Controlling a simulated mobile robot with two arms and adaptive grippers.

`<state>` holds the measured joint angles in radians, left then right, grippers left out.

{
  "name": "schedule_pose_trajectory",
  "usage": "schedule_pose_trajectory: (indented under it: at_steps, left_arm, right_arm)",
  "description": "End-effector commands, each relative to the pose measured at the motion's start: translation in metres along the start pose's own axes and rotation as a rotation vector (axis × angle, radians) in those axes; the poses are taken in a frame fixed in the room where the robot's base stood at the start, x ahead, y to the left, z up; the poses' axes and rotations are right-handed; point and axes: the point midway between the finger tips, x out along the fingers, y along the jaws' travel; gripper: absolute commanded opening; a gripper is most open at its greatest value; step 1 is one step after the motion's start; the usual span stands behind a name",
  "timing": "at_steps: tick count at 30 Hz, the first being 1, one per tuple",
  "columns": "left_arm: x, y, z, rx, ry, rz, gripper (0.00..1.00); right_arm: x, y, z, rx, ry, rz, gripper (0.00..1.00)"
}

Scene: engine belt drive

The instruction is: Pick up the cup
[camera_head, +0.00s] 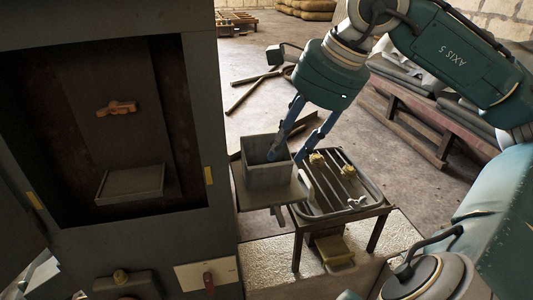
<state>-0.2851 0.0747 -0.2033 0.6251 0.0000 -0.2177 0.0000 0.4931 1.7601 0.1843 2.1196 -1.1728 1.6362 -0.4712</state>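A square, grey, open-topped vessel (268,177), which seems to be the cup, stands upright on a small grey plate (243,195). My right gripper (287,157) reaches down from above with its two blue fingers spread. One finger reaches into the vessel's mouth; the other is outside, by its right side. The right wall lies between them, and I see no clear grip on it. Whether either finger touches the wall is hard to tell. My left gripper is not in view.
A dark metal cabinet (217,150) with an open recess stands at left; inside are a grey tray (130,185) and an orange piece (117,108). Right of the vessel is a slatted rack (340,205) with yellow pieces (317,159). A pallet (410,125) stands at right. Floor behind is partly clear.

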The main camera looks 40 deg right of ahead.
Motion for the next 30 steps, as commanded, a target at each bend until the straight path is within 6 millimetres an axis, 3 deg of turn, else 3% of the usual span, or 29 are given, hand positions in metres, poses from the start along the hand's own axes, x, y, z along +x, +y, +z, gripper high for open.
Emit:
schedule_pose_trajectory:
  at_steps: [3,8,14,22,30]
  left_arm:
    - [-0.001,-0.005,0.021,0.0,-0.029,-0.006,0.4]
    - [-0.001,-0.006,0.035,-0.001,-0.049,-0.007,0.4]
    - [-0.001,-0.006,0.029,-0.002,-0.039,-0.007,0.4]
    - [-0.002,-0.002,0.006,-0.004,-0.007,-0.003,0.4]
    - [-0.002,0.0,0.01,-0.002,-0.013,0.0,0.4]
  right_arm:
    - [0.021,0.002,0.0,-0.002,-0.002,0.007,0.38]
    - [0.043,0.001,0.0,-0.001,-0.003,0.005,0.38]
    - [0.058,-0.001,-0.001,0.0,-0.003,0.006,0.38]
    - [0.095,-0.006,-0.005,-0.001,-0.001,0.006,0.38]
    - [0.101,-0.006,-0.005,-0.001,-0.001,0.002,0.38]
